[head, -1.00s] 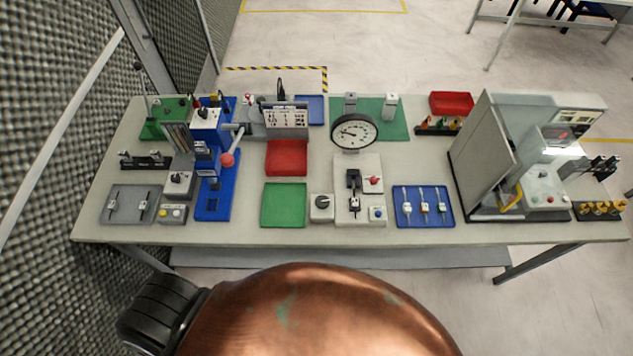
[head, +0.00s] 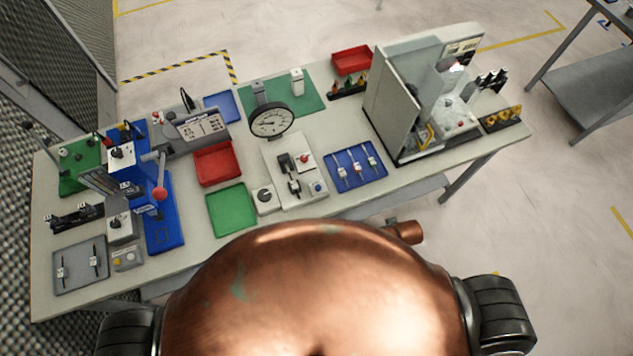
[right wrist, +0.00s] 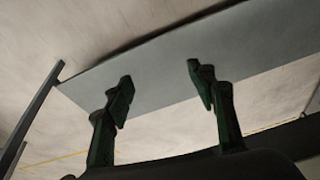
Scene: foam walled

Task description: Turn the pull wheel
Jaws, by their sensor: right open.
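I see no part that I can clearly name as a pull wheel. The nearest candidates in the head view are a blue press-like stand (head: 166,228) with a lever ending in a red ball (head: 159,194), at the left of the workbench, and a round white dial (head: 270,122) with a black rim near the bench's middle. My right gripper (right wrist: 160,86) is open in the right wrist view, its two dark green fingers apart with nothing between them. A flat grey panel shows behind the fingers. My left gripper is in neither view.
The pale workbench (head: 325,125) carries a red tray (head: 214,164), a green tray (head: 231,209), a blue tray with switches (head: 355,166) and a grey cabinet (head: 391,113) at right. A mesh wall (head: 88,30) stands at left.

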